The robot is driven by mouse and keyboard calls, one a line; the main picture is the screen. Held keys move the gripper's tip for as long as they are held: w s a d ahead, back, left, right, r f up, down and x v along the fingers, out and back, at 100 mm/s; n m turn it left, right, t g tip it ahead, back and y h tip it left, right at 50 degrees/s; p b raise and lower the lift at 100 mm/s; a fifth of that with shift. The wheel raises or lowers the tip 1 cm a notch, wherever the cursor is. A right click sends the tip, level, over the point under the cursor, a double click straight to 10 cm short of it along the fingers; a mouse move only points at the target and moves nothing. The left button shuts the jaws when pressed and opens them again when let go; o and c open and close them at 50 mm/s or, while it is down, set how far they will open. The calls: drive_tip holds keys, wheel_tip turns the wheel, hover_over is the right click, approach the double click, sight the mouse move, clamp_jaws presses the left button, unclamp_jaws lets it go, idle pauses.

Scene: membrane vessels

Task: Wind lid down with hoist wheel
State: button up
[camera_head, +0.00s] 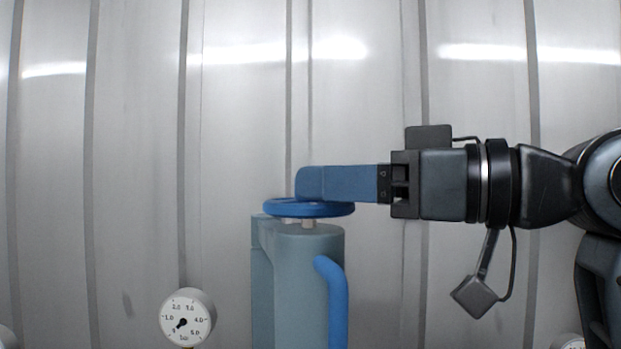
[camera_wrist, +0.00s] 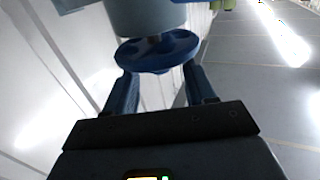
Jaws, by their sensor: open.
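The blue hoist wheel (camera_head: 322,210) lies flat on a short stem on top of a grey-green column (camera_head: 300,270). My gripper (camera_head: 309,183) comes in level from the right, with its blue fingers at the wheel's height or just above it, overlapping the wheel's right part in the head view. In the wrist view the wheel (camera_wrist: 157,53) shows ahead, between the two spread fingertips of my gripper (camera_wrist: 159,73). The jaws are open, and I cannot tell whether a finger touches the rim. No lid can be made out in either view.
A curved blue bar (camera_head: 337,300) rises along the column's right side. A round pressure gauge (camera_head: 187,318) stands at the lower left. Grey panelled wall (camera_head: 140,150) fills the background.

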drive_tip(key=shift+x, duration=1.8)
drive_tip(key=c, duration=0.9)
drive_tip(key=shift+c, duration=0.2)
drive_tip(key=shift+s+a+t+p, duration=0.1)
drive_tip(key=shift+t+p, duration=0.2)
drive_tip(key=shift+p, duration=0.05)
drive_tip(key=shift+r+m+t+h+p, duration=0.1)
drive_tip(key=shift+m+t+h+p, duration=0.35)
drive_tip(key=shift+m+t+h, duration=0.2)
drive_tip(key=shift+m+t, duration=0.35)
drive_tip(key=shift+t, duration=0.1)
drive_tip(key=shift+h, duration=0.25)
